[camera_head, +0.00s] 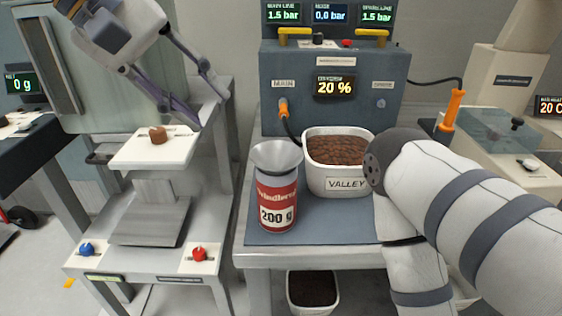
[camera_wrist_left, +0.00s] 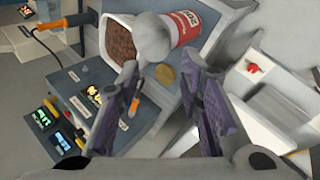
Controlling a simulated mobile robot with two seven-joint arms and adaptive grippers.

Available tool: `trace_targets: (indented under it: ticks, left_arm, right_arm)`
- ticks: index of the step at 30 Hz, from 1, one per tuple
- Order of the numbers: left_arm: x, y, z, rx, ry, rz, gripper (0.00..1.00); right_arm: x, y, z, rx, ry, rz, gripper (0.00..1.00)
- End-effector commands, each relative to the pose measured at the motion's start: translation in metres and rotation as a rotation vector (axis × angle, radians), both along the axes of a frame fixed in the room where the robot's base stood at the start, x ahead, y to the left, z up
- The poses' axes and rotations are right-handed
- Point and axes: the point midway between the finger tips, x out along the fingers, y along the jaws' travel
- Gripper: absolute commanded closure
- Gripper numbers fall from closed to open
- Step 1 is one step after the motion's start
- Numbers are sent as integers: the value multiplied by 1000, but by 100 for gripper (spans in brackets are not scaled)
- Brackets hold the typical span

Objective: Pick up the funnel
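The grey funnel (camera_head: 277,155) sits mouth up on top of a red can (camera_head: 276,202) labelled 200 g; its lower part is hidden. The can stands on a blue-grey mat. In the left wrist view the funnel (camera_wrist_left: 153,38) shows beyond the fingertips, beside the can (camera_wrist_left: 190,22). My left gripper (camera_head: 203,97) is open and empty at the upper left, above a small white plate and apart from the funnel. Its two purple-grey fingers (camera_wrist_left: 160,72) are spread in the wrist view. My right arm reaches in from the right; its gripper is not seen.
A white VALLEY bin (camera_head: 335,181) of brown pellets stands right beside the funnel. A grey control box (camera_head: 320,108) with displays and an orange-handled cable stands behind. The white plate (camera_head: 127,154) holds a small brown piece (camera_head: 158,135). My right arm crowds the bin's right side.

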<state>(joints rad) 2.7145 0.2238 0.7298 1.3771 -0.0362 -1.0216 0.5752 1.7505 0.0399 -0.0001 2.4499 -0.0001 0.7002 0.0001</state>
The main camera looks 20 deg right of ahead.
Motion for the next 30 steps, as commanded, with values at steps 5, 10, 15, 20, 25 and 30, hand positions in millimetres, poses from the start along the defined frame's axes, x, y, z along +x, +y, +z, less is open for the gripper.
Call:
trace_targets:
  ticks: [5,10,15,20,25,30]
  left_arm:
    - [4,-23,-43,4,18,-4,66]
    - [5,-36,-61,3,17,-2,66]
    - [4,-53,-88,3,16,-5,66]
    - [6,-64,-103,4,12,-2,66]
    - [6,-64,-102,3,10,-2,66]
    - [6,-64,-102,3,10,-2,100]
  right_arm:
    - [-6,0,-5,0,21,0,60]
    - [-6,0,-6,0,23,0,60]
    - [-6,0,-5,0,20,0,60]
    - [-7,0,-6,0,25,0,60]
    - [-7,0,-6,0,24,0,60]
    - [-7,0,-6,0,24,0,60]
